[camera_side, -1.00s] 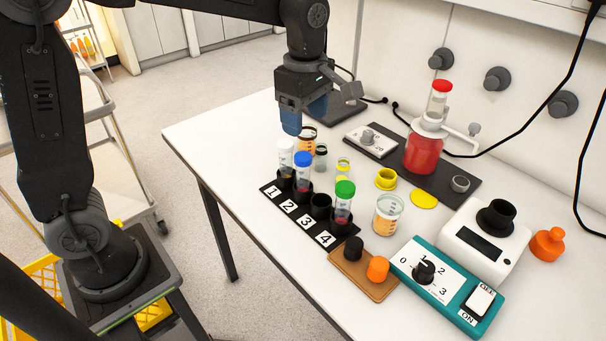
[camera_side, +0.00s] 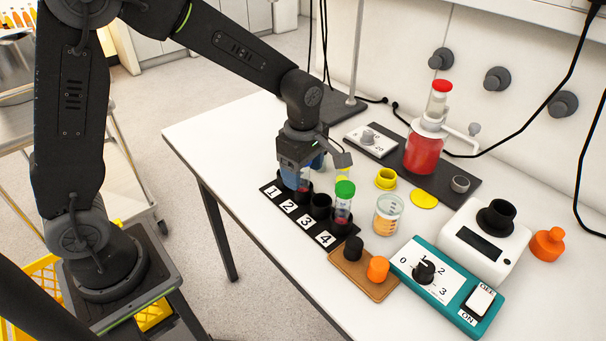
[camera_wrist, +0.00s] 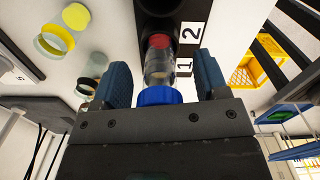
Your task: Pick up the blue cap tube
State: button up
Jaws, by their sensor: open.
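The blue cap tube (camera_wrist: 159,95) shows in the wrist view between my two blue fingers, its clear body with red contents seated in the black rack. In the side view only its lower part (camera_side: 304,185) shows below my gripper (camera_side: 303,172); the cap is hidden. My gripper (camera_wrist: 163,78) is open, with a finger on each side of the tube and gaps between. The rack (camera_side: 272,190) has slots labelled 1 to 4. The tube stands upright in slot 2.
A green cap tube (camera_side: 344,190) stands in slot 4; slot 3 (camera_side: 321,201) is empty. A beaker (camera_side: 388,213) and a wooden block (camera_side: 351,278) with black and orange caps are close by. Slot 1's tube is hidden by my gripper. The front table strip is clear.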

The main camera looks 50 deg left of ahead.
jog(key=c, duration=1)
